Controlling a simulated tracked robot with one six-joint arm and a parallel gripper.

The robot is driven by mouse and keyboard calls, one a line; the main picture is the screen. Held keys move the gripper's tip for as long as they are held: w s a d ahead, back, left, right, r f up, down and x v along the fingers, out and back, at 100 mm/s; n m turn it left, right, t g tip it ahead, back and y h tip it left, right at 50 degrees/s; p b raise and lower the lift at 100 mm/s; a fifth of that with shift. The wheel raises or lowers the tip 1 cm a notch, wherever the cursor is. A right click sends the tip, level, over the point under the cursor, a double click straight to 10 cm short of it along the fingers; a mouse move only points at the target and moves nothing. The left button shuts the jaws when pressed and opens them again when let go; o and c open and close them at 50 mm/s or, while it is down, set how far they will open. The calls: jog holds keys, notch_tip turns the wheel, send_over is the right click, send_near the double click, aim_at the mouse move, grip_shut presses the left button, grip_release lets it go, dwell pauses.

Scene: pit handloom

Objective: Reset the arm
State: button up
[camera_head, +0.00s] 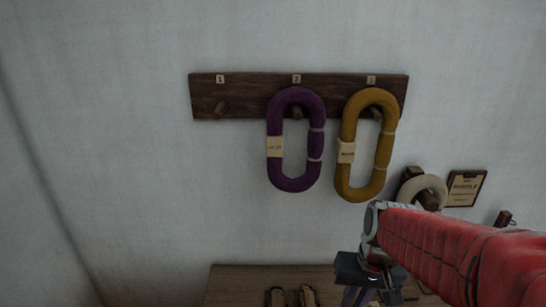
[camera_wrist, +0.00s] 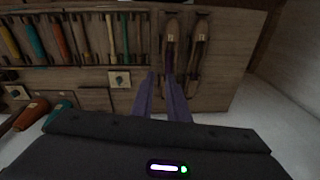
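My gripper (camera_wrist: 161,80) shows in the wrist view as two purple fingers with a clear gap between them and nothing held. In the head view my gripper (camera_head: 358,297) hangs at the lower right, fingers pointing down, partly cut off by the bottom edge. It is below the wall rack and over the wooden surface. My red arm reaches in from the right edge.
A wooden peg rack (camera_head: 245,97) on the wall holds a purple skein (camera_head: 275,174) and a mustard skein (camera_head: 350,180); peg 1 (camera_head: 221,109) is bare. A wooden top (camera_head: 235,285) carries two shuttles (camera_wrist: 172,45). A slotted rack (camera_wrist: 85,42) holds several coloured sticks.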

jog(key=s+a+r+n+t, duration=0.1)
jog(key=s+r+t, duration=0.3)
jog(key=s+r, duration=0.4)
jog(key=shift+s+a+r+h, duration=0.35)
jog(key=shift+a+r, duration=0.15)
jog(key=shift+r, duration=0.3)
dwell(0.8)
